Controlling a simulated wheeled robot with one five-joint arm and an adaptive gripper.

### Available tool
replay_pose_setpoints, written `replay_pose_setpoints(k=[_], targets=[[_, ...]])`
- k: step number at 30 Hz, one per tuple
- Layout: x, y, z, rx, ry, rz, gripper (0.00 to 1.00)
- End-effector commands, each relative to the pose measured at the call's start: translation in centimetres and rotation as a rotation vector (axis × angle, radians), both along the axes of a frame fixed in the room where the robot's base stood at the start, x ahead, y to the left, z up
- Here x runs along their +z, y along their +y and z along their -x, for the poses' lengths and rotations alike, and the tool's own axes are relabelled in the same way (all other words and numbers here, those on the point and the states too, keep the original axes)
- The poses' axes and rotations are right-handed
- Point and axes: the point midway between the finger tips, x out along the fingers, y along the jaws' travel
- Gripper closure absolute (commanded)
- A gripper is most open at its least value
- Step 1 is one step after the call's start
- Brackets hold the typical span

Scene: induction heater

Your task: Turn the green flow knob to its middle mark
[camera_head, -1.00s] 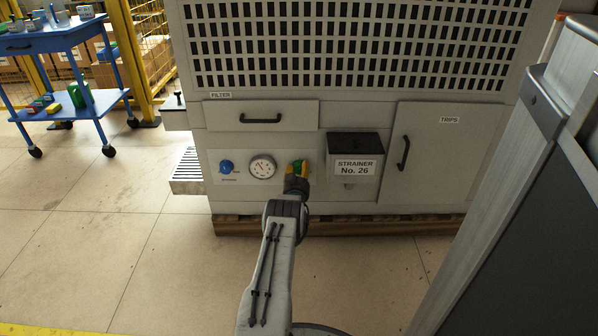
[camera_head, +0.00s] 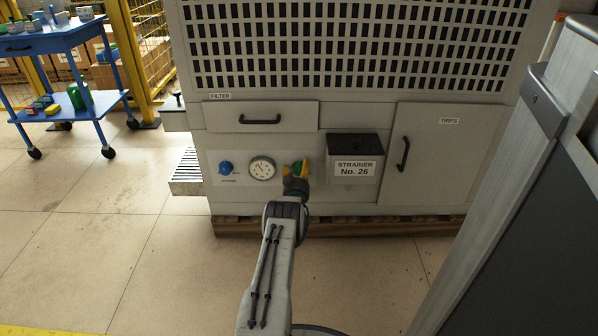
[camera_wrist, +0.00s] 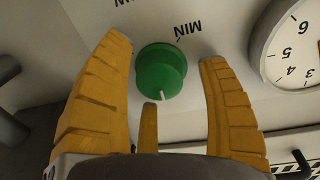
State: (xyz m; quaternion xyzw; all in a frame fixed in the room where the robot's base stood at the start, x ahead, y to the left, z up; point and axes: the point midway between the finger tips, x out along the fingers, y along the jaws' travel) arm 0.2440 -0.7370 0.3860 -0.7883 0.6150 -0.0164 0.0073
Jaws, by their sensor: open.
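The green flow knob (camera_head: 297,167) sits on the pale panel of the machine, right of the round gauge. In the wrist view the knob (camera_wrist: 161,70) shows a white pointer line at its lower edge, on the side away from the upside-down "MIN" label (camera_wrist: 187,28). My gripper (camera_wrist: 165,53) has yellow fingers standing apart on both sides of the knob, with gaps to it; a third finger is below it. In the head view my gripper (camera_head: 297,175) is in front of the knob and partly hides it. No middle mark can be made out.
A gauge (camera_head: 262,168) and a blue knob (camera_head: 226,168) are to the left. The strainer box (camera_head: 354,160) juts out just right of my gripper. The TRIPS door (camera_head: 440,160) is farther right. A blue cart (camera_head: 75,115) stands at the far left; open floor lies between.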

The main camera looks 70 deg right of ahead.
Motion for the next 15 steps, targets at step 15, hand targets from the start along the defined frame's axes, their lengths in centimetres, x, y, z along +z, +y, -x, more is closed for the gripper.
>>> replay_pose_setpoints(k=[15], targets=[[-0.1, 2.2, 0.5, 0.0, 0.001, -0.003, 0.32]])
